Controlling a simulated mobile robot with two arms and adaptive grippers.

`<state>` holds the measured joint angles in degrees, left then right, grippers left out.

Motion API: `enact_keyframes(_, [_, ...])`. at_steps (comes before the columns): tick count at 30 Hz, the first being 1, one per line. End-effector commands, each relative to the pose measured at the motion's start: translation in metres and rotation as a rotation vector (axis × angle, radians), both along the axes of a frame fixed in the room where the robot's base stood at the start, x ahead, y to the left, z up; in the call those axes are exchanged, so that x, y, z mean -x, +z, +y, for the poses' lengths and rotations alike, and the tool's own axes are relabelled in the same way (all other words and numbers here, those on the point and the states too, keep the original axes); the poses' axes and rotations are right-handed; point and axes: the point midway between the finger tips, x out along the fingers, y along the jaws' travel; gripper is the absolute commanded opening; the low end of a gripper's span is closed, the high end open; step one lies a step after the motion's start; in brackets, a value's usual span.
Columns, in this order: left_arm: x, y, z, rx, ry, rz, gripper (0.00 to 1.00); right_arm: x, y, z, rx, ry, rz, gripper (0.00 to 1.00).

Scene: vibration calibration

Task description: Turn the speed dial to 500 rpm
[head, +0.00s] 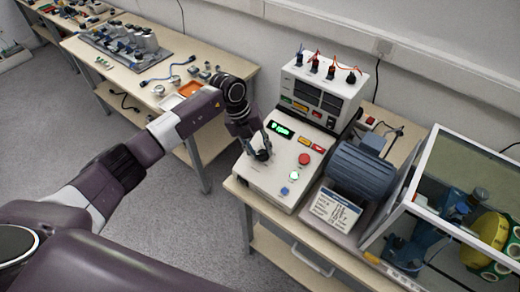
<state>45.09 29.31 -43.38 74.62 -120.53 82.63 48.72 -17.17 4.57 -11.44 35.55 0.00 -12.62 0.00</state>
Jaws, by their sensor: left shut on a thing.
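A white control box (258,181) stands at the left end of the front bench, with a sloped panel. A small green-lit display (280,129) is near the panel's top; its digits are too small to read. The black speed dial (262,155) sits on the panel below the display. My left gripper (257,150) reaches down from the left and is shut on the dial. Its fingers partly cover the dial, so the dial's pointer cannot be made out. My right gripper is not in view.
A blue motor (360,170), a data card (335,209) and a clear-sided enclosure (455,235) stand further right. A second bench (215,62) is behind left.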

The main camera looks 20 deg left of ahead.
Motion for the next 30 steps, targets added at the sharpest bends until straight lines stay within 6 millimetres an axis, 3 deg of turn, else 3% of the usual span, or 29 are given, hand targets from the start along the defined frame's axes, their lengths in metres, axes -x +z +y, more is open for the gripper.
enact_keyframes(3, [0.0,0.0,0.0,0.0,0.0,0.0,0.05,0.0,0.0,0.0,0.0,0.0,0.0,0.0])
enact_keyframes(14, [-0.001,-0.001,0.0,-0.031,-0.067,-0.012,0.04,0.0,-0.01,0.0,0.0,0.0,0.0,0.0])
enact_keyframes(30, [-0.001,-0.003,-0.004,-0.215,-0.477,-0.08,0.04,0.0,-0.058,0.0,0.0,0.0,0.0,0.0])
